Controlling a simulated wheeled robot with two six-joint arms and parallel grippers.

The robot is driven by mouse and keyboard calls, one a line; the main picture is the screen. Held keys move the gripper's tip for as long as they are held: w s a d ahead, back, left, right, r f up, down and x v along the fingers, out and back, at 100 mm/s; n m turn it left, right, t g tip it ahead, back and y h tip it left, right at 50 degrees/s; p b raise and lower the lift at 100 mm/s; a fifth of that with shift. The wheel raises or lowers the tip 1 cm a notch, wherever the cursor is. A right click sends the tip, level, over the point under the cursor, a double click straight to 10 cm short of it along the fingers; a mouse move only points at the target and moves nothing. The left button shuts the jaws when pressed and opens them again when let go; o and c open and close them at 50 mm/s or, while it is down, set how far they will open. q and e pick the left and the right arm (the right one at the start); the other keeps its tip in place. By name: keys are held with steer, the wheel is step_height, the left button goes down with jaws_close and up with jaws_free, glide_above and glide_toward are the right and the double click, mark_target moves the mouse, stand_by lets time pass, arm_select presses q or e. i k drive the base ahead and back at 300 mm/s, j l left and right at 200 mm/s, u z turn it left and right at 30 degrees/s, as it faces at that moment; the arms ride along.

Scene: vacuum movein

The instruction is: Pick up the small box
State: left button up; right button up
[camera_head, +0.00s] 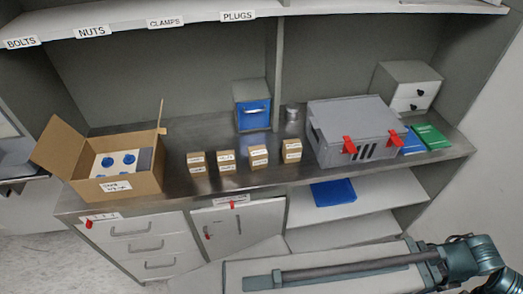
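Several small brown cardboard boxes with white labels stand in a row on the metal worktop (220,205), apparently in stacks of two. From left to right there is a first stack (197,163), a second (227,161), a third (258,156) and a fourth (291,151). Their labels are too small to read with certainty. Part of what looks like my own teal arm shows at the lower right, well away from the boxes. I can make out no gripper fingers, and no gripper touches a box.
An open carton (135,184) with blue and white contents stands on the left. A blue-fronted bin (252,108) is behind the boxes. A grey case (355,125) with red latches, green packs (431,136) and a small drawer unit (407,88) are on the right. A labelled shelf (195,12) overhangs.

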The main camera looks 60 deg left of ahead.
mark_target(292, 149)
steer(key=u, duration=2)
steer(key=i+j+z, duration=0.1)
steer(key=i, duration=0.25)
